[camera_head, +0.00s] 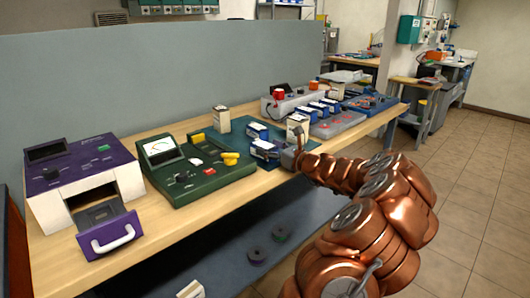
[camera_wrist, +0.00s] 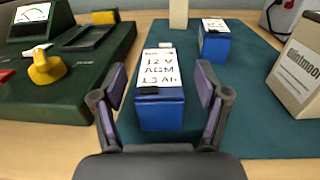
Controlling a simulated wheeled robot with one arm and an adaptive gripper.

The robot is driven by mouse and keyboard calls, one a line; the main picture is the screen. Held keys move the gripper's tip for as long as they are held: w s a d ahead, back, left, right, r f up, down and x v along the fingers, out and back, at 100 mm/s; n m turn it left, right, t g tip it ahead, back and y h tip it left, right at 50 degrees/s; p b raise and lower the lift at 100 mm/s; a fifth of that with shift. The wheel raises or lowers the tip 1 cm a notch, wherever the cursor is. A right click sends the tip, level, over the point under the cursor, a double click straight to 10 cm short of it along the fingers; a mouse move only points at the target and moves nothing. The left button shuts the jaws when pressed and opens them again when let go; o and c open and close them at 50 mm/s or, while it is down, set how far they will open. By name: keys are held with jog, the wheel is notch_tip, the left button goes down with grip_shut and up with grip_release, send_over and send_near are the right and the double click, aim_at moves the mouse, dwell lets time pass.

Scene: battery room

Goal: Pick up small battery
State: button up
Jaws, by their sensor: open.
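A small blue battery (camera_wrist: 160,108) with a white label reading "12 V AGM" stands upright on a dark teal mat (camera_wrist: 262,142) in the wrist view. My gripper (camera_wrist: 162,85) is open, with one finger on each side of this battery. In the head view my gripper (camera_head: 284,148) is at the mat near the bench's front edge, close to the small batteries (camera_head: 265,149), and partly hides that spot.
A cream box (camera_wrist: 298,65) stands close on the right in the wrist view. A purple and white machine (camera_head: 84,180) is at the bench's left end. More batteries and trays (camera_head: 338,124) lie to the right.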

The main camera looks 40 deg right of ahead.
jog(key=shift+w+a, duration=0.1)
jog(key=shift+w, duration=1.25)
grip_shut()
